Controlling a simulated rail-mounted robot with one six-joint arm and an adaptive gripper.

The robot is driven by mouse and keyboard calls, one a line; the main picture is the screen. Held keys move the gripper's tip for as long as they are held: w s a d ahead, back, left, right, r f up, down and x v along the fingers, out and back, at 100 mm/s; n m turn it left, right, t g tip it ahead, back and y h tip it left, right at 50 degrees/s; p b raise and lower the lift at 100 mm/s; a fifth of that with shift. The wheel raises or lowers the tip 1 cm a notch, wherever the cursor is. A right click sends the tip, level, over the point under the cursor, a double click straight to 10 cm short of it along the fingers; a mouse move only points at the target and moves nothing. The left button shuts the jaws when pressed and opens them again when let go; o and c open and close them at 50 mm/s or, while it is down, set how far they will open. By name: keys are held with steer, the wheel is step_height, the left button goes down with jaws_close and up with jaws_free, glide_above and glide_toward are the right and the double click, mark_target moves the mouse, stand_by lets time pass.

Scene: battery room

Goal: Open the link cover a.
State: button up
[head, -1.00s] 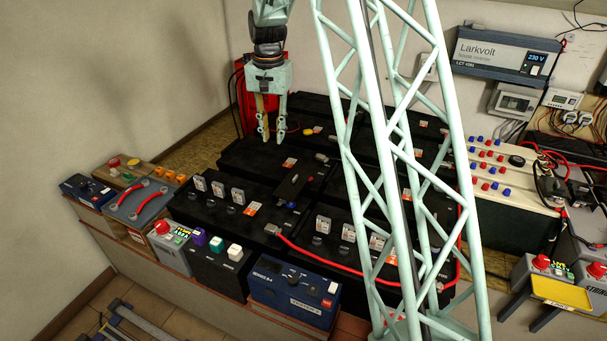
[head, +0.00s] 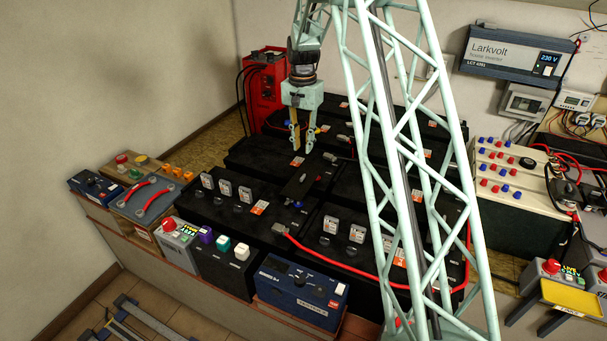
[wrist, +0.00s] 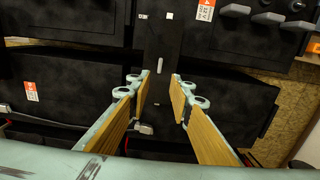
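A narrow black cover (head: 308,180) lies across the gap between black batteries in the middle of the bank. I take it for link cover a, but I read no letter on it. It looks flat and closed, with small pale marks on top. My gripper (head: 302,141) points down, open and empty, above and a little beyond the cover in the head view. In the wrist view my gripper (wrist: 160,78) shows its fingers spread apart, with no visible contact with the cover.
Black batteries (head: 262,157) surround the cover closely. Upright grey caps (head: 226,187) stand to its left and more to its right. A red cable (head: 345,272) crosses the front batteries. A red unit (head: 263,85) stands behind. Air above the cover looks clear.

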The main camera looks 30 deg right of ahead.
mark_target(303, 176)
steer(key=shift+f, duration=0.1)
steer(key=shift+f+b, duration=1.5)
steer(key=shift+f, duration=5.3)
steer(key=shift+c, duration=0.5)
jaws_close()
